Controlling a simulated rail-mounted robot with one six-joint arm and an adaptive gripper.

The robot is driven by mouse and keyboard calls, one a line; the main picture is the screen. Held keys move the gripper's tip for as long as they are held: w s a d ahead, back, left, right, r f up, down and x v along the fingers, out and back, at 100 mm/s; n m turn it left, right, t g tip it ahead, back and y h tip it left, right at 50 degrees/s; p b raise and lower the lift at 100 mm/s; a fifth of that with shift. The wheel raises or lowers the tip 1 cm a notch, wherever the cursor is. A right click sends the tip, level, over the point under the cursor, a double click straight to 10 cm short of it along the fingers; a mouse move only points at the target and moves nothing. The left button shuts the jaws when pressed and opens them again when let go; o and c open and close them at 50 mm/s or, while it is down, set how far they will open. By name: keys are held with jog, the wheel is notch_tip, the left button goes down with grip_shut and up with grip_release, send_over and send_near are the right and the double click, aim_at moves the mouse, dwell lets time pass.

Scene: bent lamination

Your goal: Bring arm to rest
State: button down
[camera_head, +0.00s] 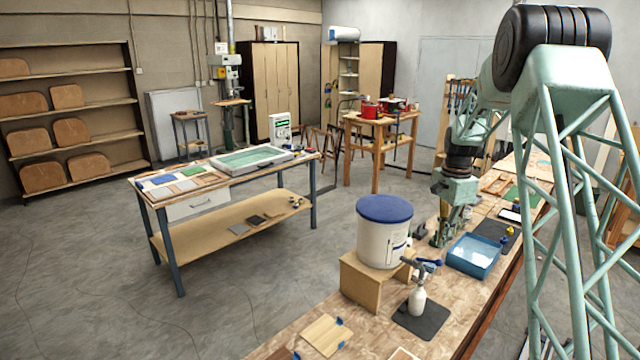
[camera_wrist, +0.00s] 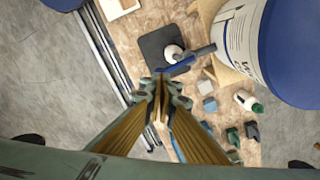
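My arm reaches in from the right in the head view, and its gripper (camera_head: 443,238) points down over the long wooden workbench (camera_head: 290,337). It is behind and to the right of a white bucket with a blue lid (camera_head: 383,236). In the wrist view the two fingers of my gripper (camera_wrist: 161,90) come together at their tips. I see nothing held between them. The bucket also shows at the upper right of the wrist view (camera_wrist: 240,45).
A blue tray (camera_head: 473,256) stands on the bench close to my gripper. A white bottle with a blue-handled top (camera_head: 417,298) stands on a dark mat in front of the bucket. A second table (camera_head: 150,192) stands left. Open grey floor (camera_head: 110,290) lies around it.

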jog(key=s+a+r+n+t+b, duration=0.1)
jog(key=s+a+r+n+b, duration=0.1)
jog(key=s+a+r, duration=0.5)
jog(key=s+a+r+n+b, duration=0.3)
jog(key=s+a+r, duration=0.15)
jog(key=s, duration=0.45)
jog(key=s+a+r+n+t+b, duration=0.15)
jog(key=s+a+r, duration=0.25)
jog(key=s+r, duration=0.4)
jog(key=s+a+f+n+b, duration=0.2)
jog(key=s+a+n, duration=0.1)
jog(key=s, duration=0.9)
jog(key=s+a+f+n+t+b, duration=0.1)
jog(key=s+a+f+n+b, duration=0.2)
jog(key=s, duration=0.9)
jog(key=s+a+f+n+b, duration=0.3)
jog(key=s, duration=0.9)
jog(key=shift+a, duration=0.2)
